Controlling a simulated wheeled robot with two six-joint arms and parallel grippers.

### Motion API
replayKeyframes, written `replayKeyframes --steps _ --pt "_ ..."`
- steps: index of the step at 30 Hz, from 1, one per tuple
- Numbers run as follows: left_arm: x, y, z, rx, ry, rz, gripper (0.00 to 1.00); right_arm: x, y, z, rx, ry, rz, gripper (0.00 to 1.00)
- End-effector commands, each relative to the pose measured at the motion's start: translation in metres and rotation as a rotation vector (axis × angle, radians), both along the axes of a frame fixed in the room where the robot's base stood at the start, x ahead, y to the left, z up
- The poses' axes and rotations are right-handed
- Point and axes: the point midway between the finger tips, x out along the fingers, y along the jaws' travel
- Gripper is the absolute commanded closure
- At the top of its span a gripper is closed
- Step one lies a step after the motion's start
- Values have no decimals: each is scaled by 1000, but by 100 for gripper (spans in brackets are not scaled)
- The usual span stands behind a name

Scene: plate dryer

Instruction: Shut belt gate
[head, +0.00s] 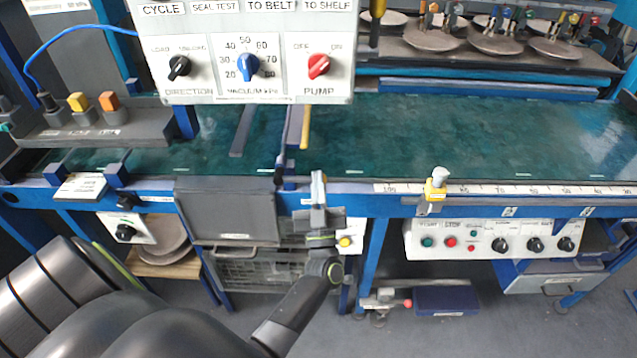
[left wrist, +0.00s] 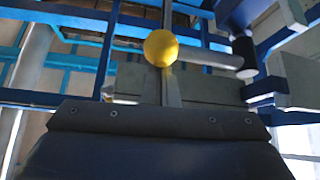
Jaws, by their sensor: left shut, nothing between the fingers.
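The green belt (head: 400,130) runs across the head view. A grey bar (head: 243,132) and a blue-and-pale bar (head: 292,128) with a yellow rod (head: 305,127) beside it lie over the belt below the control panel. I cannot tell for certain which of these is the belt gate, nor its exact position. My left gripper (head: 318,178) points up at the belt's front edge, just below the yellow rod, shut and empty. In the left wrist view, its closed fingers (left wrist: 168,90) stand before a round yellow knob (left wrist: 161,47); contact is unclear. My right gripper is out of view.
A control panel (head: 250,60) hangs over the belt. A grey box (head: 227,209) sits left of my gripper, with a wire basket (head: 250,270) below. A yellow clamp (head: 436,188) stands on the front rail. The belt's right half is clear.

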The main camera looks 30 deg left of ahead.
Motion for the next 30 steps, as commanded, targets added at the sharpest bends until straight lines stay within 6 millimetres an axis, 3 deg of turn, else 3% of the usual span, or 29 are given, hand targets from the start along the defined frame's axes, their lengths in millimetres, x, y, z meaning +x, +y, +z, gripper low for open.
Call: replayKeyframes --steps 20,30 --pt "0 0 -14 112 75 -1 100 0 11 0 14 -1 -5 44" --pt "-1 2 -36 319 204 -1 100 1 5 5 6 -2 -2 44"
